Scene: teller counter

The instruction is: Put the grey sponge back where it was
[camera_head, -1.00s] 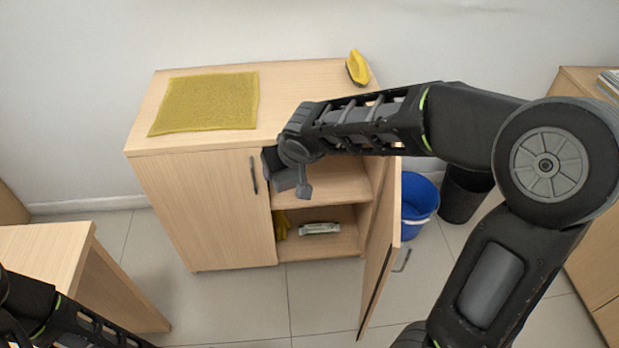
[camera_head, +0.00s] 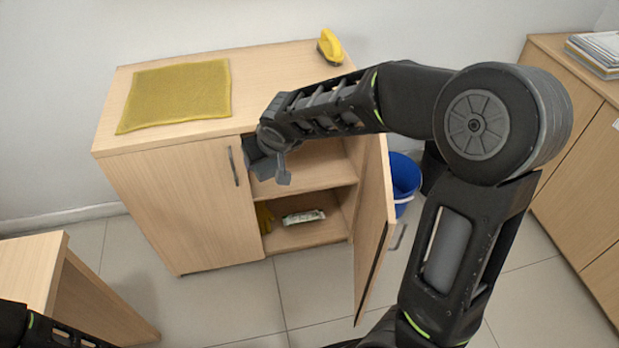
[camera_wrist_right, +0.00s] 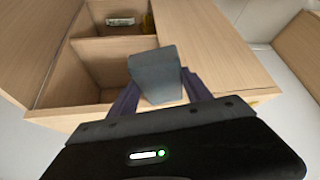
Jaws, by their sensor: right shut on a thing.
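The grey sponge (camera_wrist_right: 155,72) is between the fingers of my right gripper (camera_wrist_right: 160,97) in the wrist view. The gripper is shut on it. In the head view my right gripper (camera_head: 268,160) is at the open front of the wooden cabinet (camera_head: 190,205), near the upper compartment. It partly hides the sponge there, so I cannot tell whether the sponge is past the front edge. The upper shelf (camera_head: 315,176) shows bare in its visible part. Part of my left arm shows at the lower left, but its gripper is out of view.
The right cabinet door (camera_head: 372,240) stands open toward me. The lower compartment holds a pale packet (camera_head: 303,217) and something yellow (camera_head: 264,217). A yellow cloth (camera_head: 175,95) and a yellow brush-like item (camera_head: 330,47) lie on top. A blue bucket (camera_head: 405,182) stands right of the cabinet.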

